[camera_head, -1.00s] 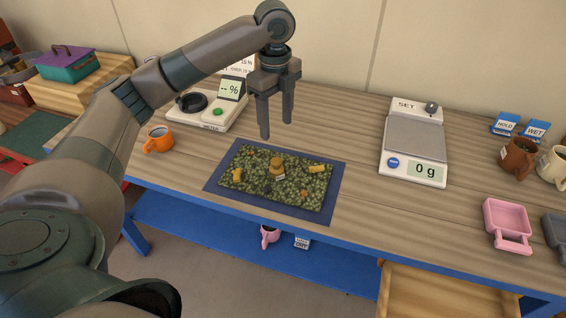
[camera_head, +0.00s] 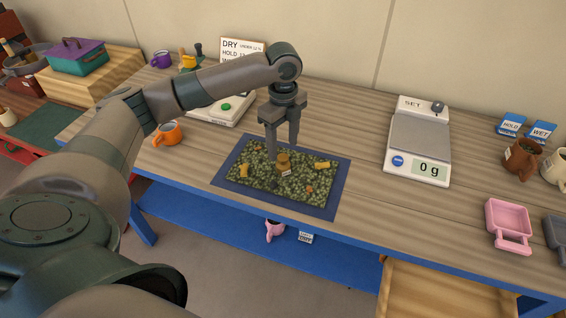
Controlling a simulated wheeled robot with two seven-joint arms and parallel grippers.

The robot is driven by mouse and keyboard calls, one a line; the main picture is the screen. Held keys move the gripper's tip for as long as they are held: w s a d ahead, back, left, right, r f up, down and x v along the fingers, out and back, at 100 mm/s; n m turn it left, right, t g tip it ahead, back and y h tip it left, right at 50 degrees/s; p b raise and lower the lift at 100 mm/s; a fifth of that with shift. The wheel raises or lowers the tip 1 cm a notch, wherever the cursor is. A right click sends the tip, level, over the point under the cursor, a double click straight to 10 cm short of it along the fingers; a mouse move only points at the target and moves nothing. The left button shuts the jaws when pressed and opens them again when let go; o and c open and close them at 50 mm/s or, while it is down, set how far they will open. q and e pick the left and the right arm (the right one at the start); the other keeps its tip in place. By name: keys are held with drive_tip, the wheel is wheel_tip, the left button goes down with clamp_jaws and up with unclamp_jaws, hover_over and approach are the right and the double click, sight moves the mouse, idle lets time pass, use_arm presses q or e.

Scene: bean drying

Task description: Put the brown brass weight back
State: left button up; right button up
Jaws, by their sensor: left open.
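A brown brass weight (camera_head: 284,163) stands upright among green beans on a dark blue mat (camera_head: 330,212). My left gripper (camera_head: 282,153) is open, pointing down, with its fingertips just above and around the top of the weight in the picture. I cannot tell whether they touch it. A scale (camera_head: 418,140) reading 0 g stands to the right with an empty plate. My right gripper is not in view.
Yellow pieces (camera_head: 322,165) lie in the beans near the weight. A pink scoop (camera_head: 508,222) sits at the right. The table between mat and scale is clear.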

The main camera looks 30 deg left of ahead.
sight(283, 157)
use_arm(q)
drive_tip(key=shift+f, duration=1.75)
drive_tip(key=shift+p, duration=0.3)
drive_tip(key=shift+f+p, duration=0.4)
drive_tip(key=shift+f, duration=0.05)
drive_tip(key=f, duration=0.1)
drive_tip(key=f+p, duration=0.1)
drive_tip(key=f, duration=0.1)
drive_tip(key=shift+w+a, duration=0.15)
drive_tip(key=shift+w, duration=0.05)
drive_tip(key=shift+f, duration=0.65)
clamp_jaws()
drive_tip(key=shift+r, duration=0.1)
